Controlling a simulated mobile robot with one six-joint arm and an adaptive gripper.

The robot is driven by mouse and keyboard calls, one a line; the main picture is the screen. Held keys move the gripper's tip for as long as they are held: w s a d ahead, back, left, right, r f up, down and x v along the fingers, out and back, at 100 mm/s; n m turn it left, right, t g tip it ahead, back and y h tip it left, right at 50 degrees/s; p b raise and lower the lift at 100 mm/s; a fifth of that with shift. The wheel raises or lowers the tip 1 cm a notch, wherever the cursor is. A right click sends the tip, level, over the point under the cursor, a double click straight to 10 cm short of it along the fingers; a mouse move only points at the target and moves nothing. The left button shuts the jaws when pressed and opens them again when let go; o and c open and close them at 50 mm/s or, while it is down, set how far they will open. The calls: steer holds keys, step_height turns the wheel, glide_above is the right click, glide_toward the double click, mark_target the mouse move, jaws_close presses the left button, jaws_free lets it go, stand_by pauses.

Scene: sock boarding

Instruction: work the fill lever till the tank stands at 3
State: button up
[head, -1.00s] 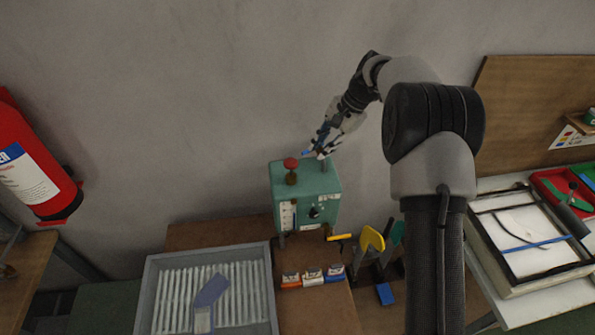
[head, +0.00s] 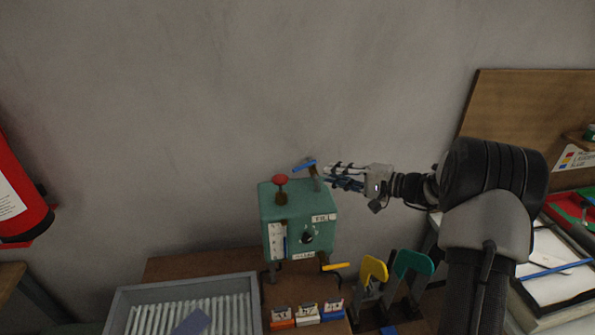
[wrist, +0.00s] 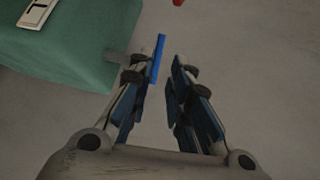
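The teal tank box (head: 300,222) stands on the brown bench against the wall. A blue-handled lever (head: 304,165) rises from its top right, above a front plate that seems to read FILL (head: 323,218). A pale gauge strip (head: 277,241) with a blue mark is on the front left; its numbers are too small to read. My gripper (head: 331,176) is just right of the lever, pointing left. In the wrist view my gripper (wrist: 161,74) has its fingers apart, with the blue handle (wrist: 158,58) by the left fingertip. I cannot tell whether they touch.
A red knob (head: 280,181) tops the box and a yellow handle (head: 336,267) juts from its lower right. Small labelled blocks (head: 307,313), a grey ribbed tray (head: 118,300) and yellow and green upright boards (head: 412,264) stand in front. The wall area above is clear.

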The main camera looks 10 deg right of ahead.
mark_target(299, 167)
steer(key=x, duration=1.2)
steer(key=shift+b, duration=0.3)
steer(key=shift+d, duration=0.1)
steer(key=shift+c, duration=0.2)
jaws_close()
